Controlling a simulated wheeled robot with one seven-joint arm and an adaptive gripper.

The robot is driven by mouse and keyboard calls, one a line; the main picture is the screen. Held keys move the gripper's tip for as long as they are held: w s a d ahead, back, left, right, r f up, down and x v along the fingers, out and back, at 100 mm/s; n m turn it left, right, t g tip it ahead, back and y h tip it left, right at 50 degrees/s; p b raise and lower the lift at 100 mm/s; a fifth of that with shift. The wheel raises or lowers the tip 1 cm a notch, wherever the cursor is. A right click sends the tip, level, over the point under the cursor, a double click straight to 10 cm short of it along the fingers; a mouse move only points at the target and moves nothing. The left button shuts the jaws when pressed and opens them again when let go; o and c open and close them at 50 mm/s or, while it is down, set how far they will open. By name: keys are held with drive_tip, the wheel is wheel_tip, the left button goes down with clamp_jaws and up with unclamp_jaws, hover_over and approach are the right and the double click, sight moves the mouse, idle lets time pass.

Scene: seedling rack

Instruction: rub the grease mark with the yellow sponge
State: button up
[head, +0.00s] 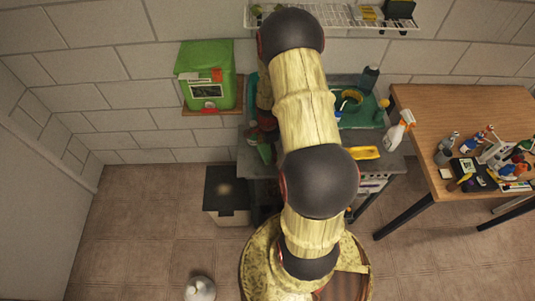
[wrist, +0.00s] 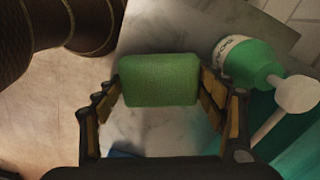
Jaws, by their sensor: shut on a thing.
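My gripper (wrist: 160,88) is shut on a green block-shaped sponge (wrist: 158,80), with a finger at each side of it. It is held over a grey marbled surface; whether it touches that surface I cannot tell. In the head view my arm hides most of the gripper, and a green piece (head: 264,153) shows near it. A flat yellow thing (head: 363,152), possibly the yellow sponge, lies on the counter right of my arm. I cannot make out a grease mark for sure; a pale brownish smudge (head: 226,188) shows on a dark-topped box.
A green bottle (wrist: 240,55) lies close to the right of my gripper in the wrist view. A spray bottle (head: 398,132) stands on the counter's right. A wooden table (head: 440,105) with several items is further right. A green box (head: 207,75) sits on a wall shelf.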

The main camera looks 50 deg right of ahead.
sight(268, 150)
drive_tip(key=shift+s+r+p, duration=0.15)
drive_tip(key=shift+r+p, duration=0.6)
drive_tip(key=shift+r, duration=0.95)
drive_tip(key=shift+f, duration=0.2)
